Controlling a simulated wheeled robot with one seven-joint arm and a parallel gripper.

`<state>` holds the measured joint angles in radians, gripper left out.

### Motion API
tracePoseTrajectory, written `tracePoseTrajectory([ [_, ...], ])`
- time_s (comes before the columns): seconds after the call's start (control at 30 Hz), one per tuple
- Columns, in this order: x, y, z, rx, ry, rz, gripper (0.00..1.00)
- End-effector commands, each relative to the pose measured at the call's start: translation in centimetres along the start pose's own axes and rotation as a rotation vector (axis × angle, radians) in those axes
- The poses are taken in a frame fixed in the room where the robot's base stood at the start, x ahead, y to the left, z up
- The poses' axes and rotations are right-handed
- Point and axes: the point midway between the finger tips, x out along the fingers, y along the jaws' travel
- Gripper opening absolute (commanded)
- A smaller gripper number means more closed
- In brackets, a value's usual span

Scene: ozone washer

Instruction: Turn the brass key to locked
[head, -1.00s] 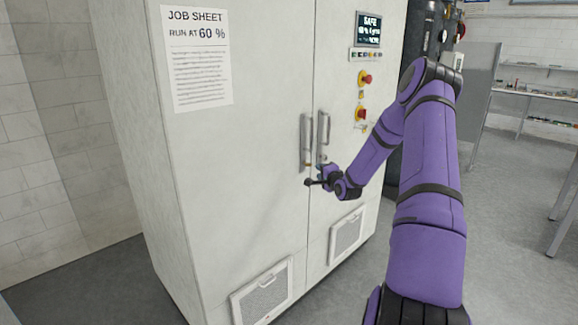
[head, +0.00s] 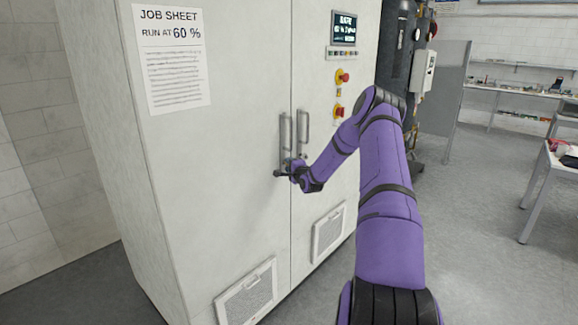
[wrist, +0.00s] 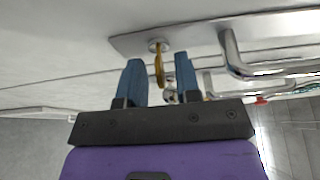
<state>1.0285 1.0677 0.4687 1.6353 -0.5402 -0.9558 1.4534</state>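The brass key (wrist: 159,68) sits in a round lock (wrist: 157,44) on the metal handle plate (wrist: 190,36) of the cabinet door, seen in the wrist view. My gripper (wrist: 159,63) is open, with one blue finger on each side of the key. Gaps show between the key and both fingers. In the head view my gripper (head: 284,173) is at the foot of the door handles, and the key is too small or hidden there. I cannot tell from its angle whether the lock is locked.
Two upright handles (head: 286,135) (head: 303,128) flank the door seam just above my gripper. The white cabinet (head: 240,120) carries a job sheet (head: 172,55) reading "RUN AT 60 %", a display (head: 344,28) and red buttons (head: 342,76).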

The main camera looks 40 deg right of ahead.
Motion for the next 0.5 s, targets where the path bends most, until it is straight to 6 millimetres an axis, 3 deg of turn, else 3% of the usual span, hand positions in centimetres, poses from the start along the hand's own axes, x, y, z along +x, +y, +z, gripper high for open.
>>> tracePoseTrajectory([
  [0.4, 0.95, -0.04, 0.00, -0.001, 0.000, 0.000, 0.31],
  [0.43, 0.95, -0.04, 0.00, -0.001, 0.000, 0.000, 0.29],
  [0.5, 0.94, -0.04, 0.00, -0.001, 0.000, 0.000, 0.12],
])
